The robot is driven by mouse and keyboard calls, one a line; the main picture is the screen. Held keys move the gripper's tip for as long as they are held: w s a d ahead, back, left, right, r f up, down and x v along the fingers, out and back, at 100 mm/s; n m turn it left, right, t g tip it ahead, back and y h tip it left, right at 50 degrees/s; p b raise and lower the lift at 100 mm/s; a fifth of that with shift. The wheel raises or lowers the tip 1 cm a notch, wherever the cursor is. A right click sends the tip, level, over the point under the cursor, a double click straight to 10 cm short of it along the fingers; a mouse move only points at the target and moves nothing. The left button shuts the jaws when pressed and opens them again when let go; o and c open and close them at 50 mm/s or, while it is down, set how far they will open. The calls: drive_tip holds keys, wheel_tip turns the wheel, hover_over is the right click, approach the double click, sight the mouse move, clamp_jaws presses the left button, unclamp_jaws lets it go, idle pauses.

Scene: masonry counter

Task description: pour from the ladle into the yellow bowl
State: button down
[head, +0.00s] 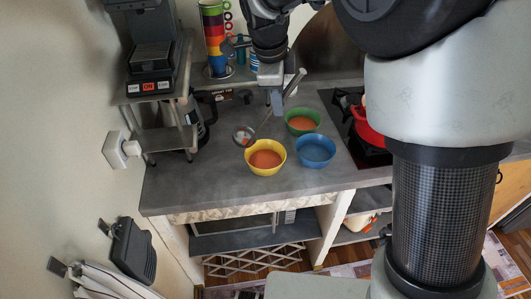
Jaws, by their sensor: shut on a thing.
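My gripper (276,108) is above the counter, shut on the handle of a metal ladle (243,135). The handle slants from upper right down to the ladle's cup at lower left. The cup appears just behind and left of the yellow bowl (265,169), close to its rim; I cannot tell its height. A little orange-red shows in the cup, too small to tell what. The yellow bowl stands upright near the counter's front and holds something orange. My fingertips are small and partly hidden against the handle.
A green bowl (302,129) with orange contents and a blue bowl (315,163) stand to the right. A red pot (367,126) is on the dark hob. A coffee machine (152,60) on a stand and stacked coloured cups (213,30) are at back left. The counter's front left is clear.

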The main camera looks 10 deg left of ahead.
drive_tip(key=w+a+h, duration=0.1)
drive_tip(key=a+h, duration=0.1)
drive_tip(key=a, duration=0.4)
drive_tip(key=w+a+g+h, duration=0.1)
drive_tip(key=w+a+h, duration=0.1)
drive_tip(key=a, duration=0.5)
drive_tip(key=shift+w+a+r+h, duration=0.15)
drive_tip(key=shift+w+r+h, duration=0.1)
drive_tip(key=shift+w+h, duration=0.05)
